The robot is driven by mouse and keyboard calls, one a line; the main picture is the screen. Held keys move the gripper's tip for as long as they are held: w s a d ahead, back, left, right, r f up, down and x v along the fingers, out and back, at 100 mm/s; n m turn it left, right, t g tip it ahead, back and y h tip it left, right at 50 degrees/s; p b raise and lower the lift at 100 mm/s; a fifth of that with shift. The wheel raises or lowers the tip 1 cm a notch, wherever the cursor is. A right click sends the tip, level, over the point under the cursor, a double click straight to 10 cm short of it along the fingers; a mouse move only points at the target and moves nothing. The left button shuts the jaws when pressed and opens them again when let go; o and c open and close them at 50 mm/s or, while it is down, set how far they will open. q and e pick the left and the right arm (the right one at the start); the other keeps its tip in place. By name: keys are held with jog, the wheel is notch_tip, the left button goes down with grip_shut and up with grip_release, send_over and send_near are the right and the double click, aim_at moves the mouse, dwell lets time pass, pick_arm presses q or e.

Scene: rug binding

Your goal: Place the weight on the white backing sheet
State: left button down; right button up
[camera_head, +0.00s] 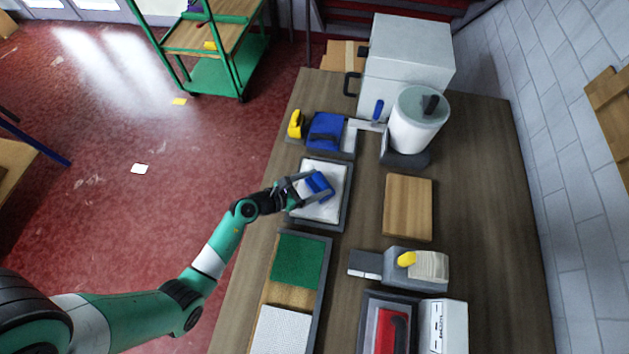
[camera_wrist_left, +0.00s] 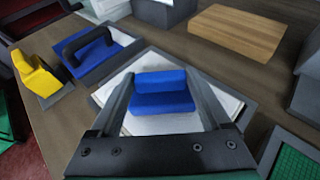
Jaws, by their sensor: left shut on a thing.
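A blue two-step block, which looks like the weight (camera_head: 320,186), is between the fingers of my left gripper (camera_head: 311,187). It also shows in the left wrist view (camera_wrist_left: 163,92), with one finger on each side. The white backing sheet (camera_head: 318,211) lies in a grey-rimmed tray, and in the left wrist view (camera_wrist_left: 160,126) it spreads under the block. The block is over the sheet; I cannot tell whether its underside touches it. My left gripper is shut on the block. My right gripper is not in view.
Behind the tray are a blue pad with a black handle (camera_head: 326,131) and a yellow tool (camera_head: 295,124). A wooden block (camera_head: 408,207) lies to the right. A tray with a green mat (camera_head: 297,262) is in front. A white canister (camera_head: 417,122) stands at the back right.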

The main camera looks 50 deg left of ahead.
pick_arm(q)
jog(key=shift+w+a+r, duration=0.1)
jog(key=shift+w+r, duration=0.05)
jog(key=shift+r, duration=0.15)
jog(key=shift+f, duration=0.1)
grip_release()
jog(key=shift+f, duration=0.15)
jog(key=shift+s+r, duration=0.2)
jog(key=shift+s, duration=0.05)
jog(key=p+v, duration=0.2)
jog(key=v, duration=0.8)
jog(key=shift+s+a+r, duration=0.1)
jog(key=shift+s, duration=0.1)
jog(key=shift+s+r, duration=0.2)
jog(key=shift+s, duration=0.35)
